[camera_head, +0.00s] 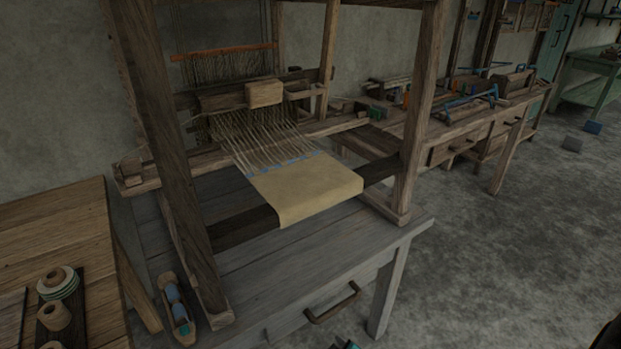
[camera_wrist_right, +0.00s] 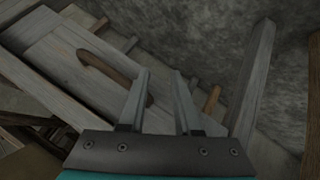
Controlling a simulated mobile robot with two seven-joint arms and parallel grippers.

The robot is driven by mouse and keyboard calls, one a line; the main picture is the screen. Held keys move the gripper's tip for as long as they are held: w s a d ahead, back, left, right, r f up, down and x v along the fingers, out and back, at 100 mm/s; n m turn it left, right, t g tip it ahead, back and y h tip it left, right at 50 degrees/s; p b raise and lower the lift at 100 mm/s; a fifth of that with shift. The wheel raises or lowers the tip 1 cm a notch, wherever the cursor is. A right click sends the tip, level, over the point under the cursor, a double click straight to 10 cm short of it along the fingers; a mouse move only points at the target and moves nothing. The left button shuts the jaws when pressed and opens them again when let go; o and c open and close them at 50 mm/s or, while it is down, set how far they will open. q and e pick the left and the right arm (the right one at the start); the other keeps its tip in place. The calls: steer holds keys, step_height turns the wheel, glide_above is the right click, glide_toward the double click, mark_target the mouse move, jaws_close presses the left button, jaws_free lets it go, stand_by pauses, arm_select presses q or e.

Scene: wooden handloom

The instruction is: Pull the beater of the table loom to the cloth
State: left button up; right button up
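The table loom (camera_head: 166,130) stands on a grey wooden table. Its beater (camera_head: 225,102) appears to be the crosswise wooden bar at the back, with a paler block (camera_head: 265,93) at its middle. The tan cloth (camera_head: 305,190) lies at the front, with a blue dashed line at its far edge. Bare warp threads span the gap between beater and cloth. My right gripper (camera_wrist_right: 160,78) is open and empty in the right wrist view, over the table's drawer front and handle, apart from the beater. My left gripper is not in view.
The loom's thick front posts (camera_head: 408,110) flank the cloth. A shuttle (camera_head: 176,310) lies by the left post's foot. A drawer handle (camera_head: 332,303) sticks out from the grey table. Spools (camera_head: 55,315) stand on the left table. A tool bench (camera_head: 470,125) is behind right; the right floor is mostly clear.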

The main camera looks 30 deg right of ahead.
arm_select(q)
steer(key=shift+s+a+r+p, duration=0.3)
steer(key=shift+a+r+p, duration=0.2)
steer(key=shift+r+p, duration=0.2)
arm_select(e)
steer(key=s+a+f+m+g+y, duration=0.1)
steer(key=s+f+g, duration=0.2)
steer(key=s+f, duration=0.6)
steer(key=s+a+f+m+g+y, duration=0.1)
steer(key=s+f, duration=0.8)
steer(key=s, duration=0.9)
steer(key=shift+a+f+m+g, duration=0.45)
steer(key=shift+a+g, duration=0.25)
steer(key=shift+g, duration=0.3)
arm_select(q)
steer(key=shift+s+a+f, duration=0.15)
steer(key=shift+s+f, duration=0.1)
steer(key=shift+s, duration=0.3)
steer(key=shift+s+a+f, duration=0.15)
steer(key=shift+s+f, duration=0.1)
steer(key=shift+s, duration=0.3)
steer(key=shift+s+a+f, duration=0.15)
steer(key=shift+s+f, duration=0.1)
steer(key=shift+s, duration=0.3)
arm_select(e)
steer(key=shift+s, duration=0.1)
steer(key=shift+c, duration=0.4)
